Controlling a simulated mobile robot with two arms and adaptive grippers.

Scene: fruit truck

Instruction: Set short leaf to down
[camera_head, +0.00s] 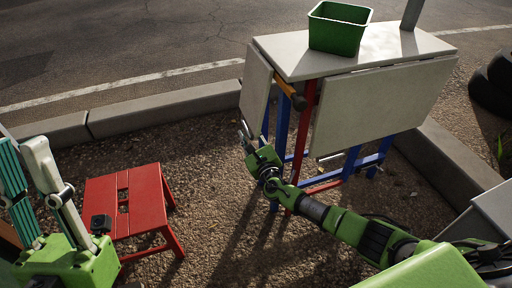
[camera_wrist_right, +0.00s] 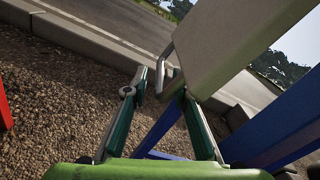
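The table (camera_head: 400,55) has a pale top, with the short leaf (camera_head: 256,88) hanging steeply down at its left end. The short leaf also shows as a large pale panel in the right wrist view (camera_wrist_right: 220,45). My right gripper (camera_head: 243,132) is just below the short leaf's lower edge. In the right wrist view its fingertips (camera_wrist_right: 157,78) are apart, close to the leaf's lower corner; I cannot tell whether they touch it. My left gripper (camera_head: 20,146) is at the left edge, raised, fingers apart and empty.
A long leaf (camera_head: 380,105) hangs at the table's front. A green bin (camera_head: 338,30) stands on the top. An orange support (camera_head: 290,92) and red and blue legs (camera_head: 281,125) are under it. A red stool (camera_head: 143,195) stands at left. Gravel between stool and table is clear.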

